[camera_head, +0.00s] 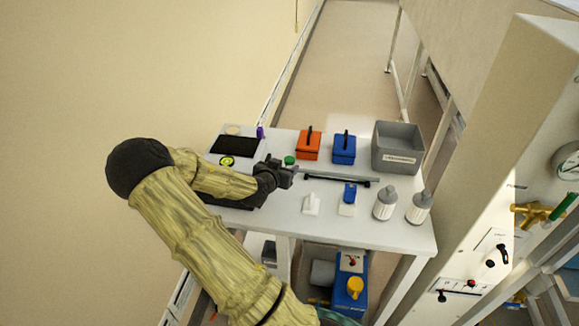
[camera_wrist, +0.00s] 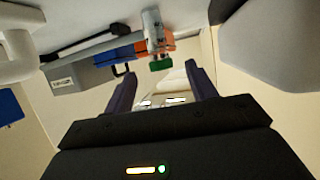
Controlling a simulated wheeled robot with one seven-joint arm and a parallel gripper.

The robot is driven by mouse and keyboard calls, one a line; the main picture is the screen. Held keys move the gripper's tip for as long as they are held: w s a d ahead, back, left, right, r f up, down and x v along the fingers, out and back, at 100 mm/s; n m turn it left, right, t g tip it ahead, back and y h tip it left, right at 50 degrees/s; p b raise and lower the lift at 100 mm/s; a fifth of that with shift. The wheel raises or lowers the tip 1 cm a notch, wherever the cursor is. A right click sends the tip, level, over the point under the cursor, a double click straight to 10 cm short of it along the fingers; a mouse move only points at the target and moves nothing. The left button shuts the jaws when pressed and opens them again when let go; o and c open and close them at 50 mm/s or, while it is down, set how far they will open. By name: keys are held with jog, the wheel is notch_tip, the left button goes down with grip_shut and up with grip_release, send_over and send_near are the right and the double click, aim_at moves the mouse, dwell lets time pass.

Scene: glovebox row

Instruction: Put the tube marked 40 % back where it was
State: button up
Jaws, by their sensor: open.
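No marking of 40 % is legible, so I cannot tell which thing is the tube. My gripper (camera_head: 281,172) is over the left half of the white table (camera_head: 390,232). In the wrist view its two dark fingers (camera_wrist: 162,85) are apart, with nothing held between them. A small green piece (camera_head: 289,160) shows just beyond the gripper in the head view. In the wrist view the green piece (camera_wrist: 160,64) sits at the end of a grey upright part (camera_wrist: 153,25), ahead of the fingers and apart from them. A small purple object (camera_head: 260,132) stands at the table's far left.
An orange box (camera_head: 308,144), a blue box (camera_head: 343,149) and a labelled grey bin (camera_head: 398,158) line the back. A dark bar (camera_head: 340,180) lies mid-table. Two white bottles (camera_head: 385,203) (camera_head: 419,207) stand at the right. A black pad (camera_head: 234,146) lies at the left. The front right is clear.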

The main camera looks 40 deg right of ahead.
aim_at(288, 162)
jog(key=p+x, duration=0.1)
jog(key=x, duration=0.3)
jog(key=shift+w+d, duration=0.1)
jog(key=shift+d, duration=0.05)
jog(key=shift+r, duration=0.1)
jog(key=c, duration=1.1)
jog(key=shift+r, duration=0.1)
jog(key=shift+c, duration=0.2)
notch_tip(288, 162, up, 10)
jog(key=shift+f+b, duration=0.1)
jog(key=shift+b, duration=0.6)
